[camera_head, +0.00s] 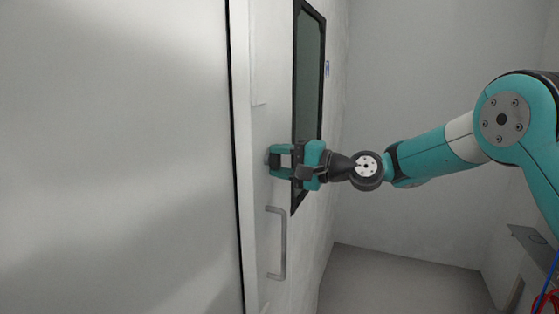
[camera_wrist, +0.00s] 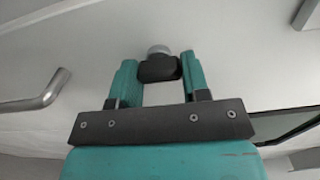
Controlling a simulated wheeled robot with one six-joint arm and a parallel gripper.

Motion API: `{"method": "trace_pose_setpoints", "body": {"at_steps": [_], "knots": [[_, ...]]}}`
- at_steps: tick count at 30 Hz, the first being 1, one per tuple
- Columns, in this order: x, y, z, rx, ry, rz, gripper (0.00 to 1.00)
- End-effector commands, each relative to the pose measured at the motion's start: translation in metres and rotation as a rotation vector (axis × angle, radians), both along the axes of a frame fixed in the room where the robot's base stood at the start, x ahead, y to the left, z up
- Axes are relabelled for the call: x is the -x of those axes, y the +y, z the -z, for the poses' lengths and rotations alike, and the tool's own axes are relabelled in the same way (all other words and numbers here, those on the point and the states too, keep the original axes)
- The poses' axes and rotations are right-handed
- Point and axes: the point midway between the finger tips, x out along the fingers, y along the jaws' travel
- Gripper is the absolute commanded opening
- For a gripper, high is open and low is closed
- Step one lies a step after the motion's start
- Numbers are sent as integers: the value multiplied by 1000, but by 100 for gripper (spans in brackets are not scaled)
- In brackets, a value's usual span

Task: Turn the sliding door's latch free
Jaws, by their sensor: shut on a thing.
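The sliding door (camera_head: 262,185) is pale, with a dark-framed window (camera_head: 308,85) to the right of the latch. The latch shows in the wrist view as a small dark piece (camera_wrist: 158,69) with a round grey metal part (camera_wrist: 159,51) behind it. My gripper (camera_head: 272,157) reaches the door from the right, above the door handle. In the wrist view my gripper (camera_wrist: 159,75) has its teal fingers on both sides of the dark piece, shut on it. In the head view the fingers hide most of the latch.
A grey bar handle (camera_head: 283,243) stands out from the door just below my gripper; it also shows at left in the wrist view (camera_wrist: 42,98). A large pale panel (camera_head: 115,150) fills the left. The floor (camera_head: 390,280) behind, at the right, looks clear.

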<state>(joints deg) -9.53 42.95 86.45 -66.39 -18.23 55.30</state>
Motion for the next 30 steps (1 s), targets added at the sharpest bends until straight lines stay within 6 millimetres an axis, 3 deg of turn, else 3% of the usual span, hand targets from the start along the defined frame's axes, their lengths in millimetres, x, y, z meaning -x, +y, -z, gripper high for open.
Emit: {"method": "trace_pose_setpoints", "body": {"at_steps": [2,3,6,14,19,23,30], "knots": [[-1,-1,0,-1,1,3,19],[-1,-1,0,-1,1,3,45],[-1,-1,0,-1,1,3,68],[0,0,0,0,0,1,68],[3,-13,2,1,0,3,68],[12,-37,4,0,0,6,68],[33,-97,5,0,0,7,68]]}}
